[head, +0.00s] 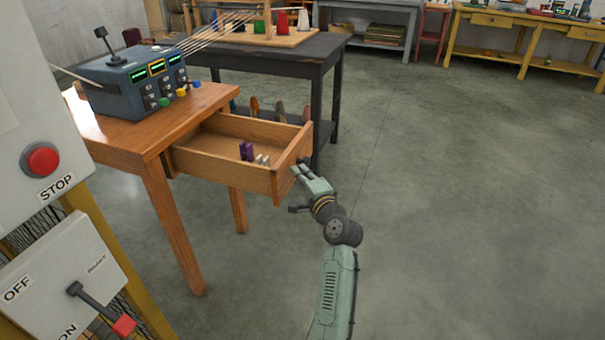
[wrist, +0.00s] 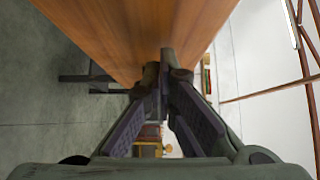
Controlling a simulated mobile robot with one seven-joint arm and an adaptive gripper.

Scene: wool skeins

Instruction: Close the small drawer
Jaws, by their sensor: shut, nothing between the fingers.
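The small wooden drawer (head: 235,170) is pulled out of the wooden table (head: 120,135) in the head view.
A blue control box (head: 135,85) with green displays stands on the wooden table. A dark table (head: 325,60) with spools stands behind. A grey panel with a red stop button (head: 41,160) and a lever box (head: 65,285) are at left. The floor at right is clear.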

